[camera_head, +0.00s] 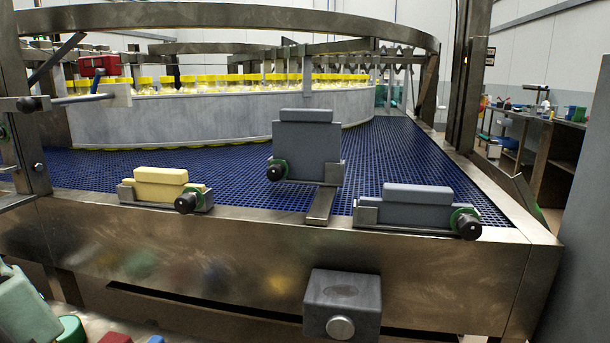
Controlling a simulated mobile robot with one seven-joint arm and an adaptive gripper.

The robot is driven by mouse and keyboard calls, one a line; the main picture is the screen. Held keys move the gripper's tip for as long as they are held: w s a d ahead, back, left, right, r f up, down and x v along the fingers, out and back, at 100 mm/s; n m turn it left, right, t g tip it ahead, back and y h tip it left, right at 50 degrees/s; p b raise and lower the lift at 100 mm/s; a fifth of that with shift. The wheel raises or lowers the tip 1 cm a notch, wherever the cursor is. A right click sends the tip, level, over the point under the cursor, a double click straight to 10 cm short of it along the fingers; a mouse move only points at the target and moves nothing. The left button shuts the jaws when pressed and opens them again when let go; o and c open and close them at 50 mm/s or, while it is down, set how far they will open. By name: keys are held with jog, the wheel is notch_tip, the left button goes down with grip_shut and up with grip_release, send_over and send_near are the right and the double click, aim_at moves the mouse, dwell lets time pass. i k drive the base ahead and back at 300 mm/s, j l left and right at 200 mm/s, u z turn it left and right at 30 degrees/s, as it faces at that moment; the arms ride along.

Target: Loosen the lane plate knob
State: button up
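An upright grey plate (306,149) stands in a bracket above the conveyor's front rail, near the middle of the head view. A black knob with a green collar (275,172) sits at its lower left. A low yellow block (160,190) in a bracket to the left has its own black knob (187,202). A low dark grey block (416,207) to the right has another black knob (467,225). I cannot tell from this view how tight any knob is. My gripper is not in view.
A grey box with a round silver knob (340,327) juts from the steel front rail (180,245). Blue mesh belt (400,150) lies behind, with yellow-capped jars (215,84) beyond a curved guide. A steel post (468,75) rises at right. Coloured items crowd the lower left.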

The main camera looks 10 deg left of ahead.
aim_at(276, 173)
jog(key=k+j+z, duration=0.25)
jog(key=j, duration=0.25)
jog(key=k+j+z, duration=0.3)
jog(key=k+j, duration=0.1)
jog(key=k, duration=0.05)
